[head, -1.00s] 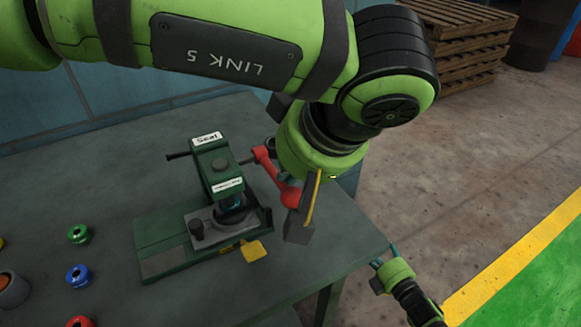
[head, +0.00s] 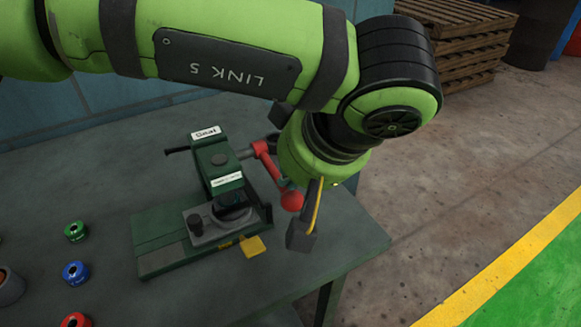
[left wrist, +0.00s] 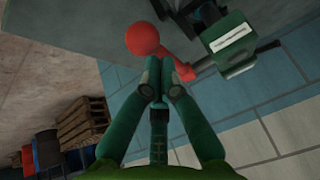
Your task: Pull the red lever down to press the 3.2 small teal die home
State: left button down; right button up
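The red lever (head: 266,160) slants down from the right side of the green press (head: 218,160) to a red ball knob (head: 291,200). In the left wrist view the knob (left wrist: 143,38) lies just beyond my left gripper (left wrist: 170,68). Its two fingers are drawn together, with nothing clearly between them, close to or against the lever. In the head view my own wrist hides these fingers. A dark, bluish round part (head: 234,200) sits under the press ram; I cannot tell how far the teal die is seated. My right gripper is out of view.
The press stands on a dark bench (head: 110,165) with a yellow tab (head: 252,246) at its front. Green (head: 76,231), blue (head: 75,272) and red (head: 76,321) ring-shaped parts lie to the left. The bench's right edge is near my left wrist.

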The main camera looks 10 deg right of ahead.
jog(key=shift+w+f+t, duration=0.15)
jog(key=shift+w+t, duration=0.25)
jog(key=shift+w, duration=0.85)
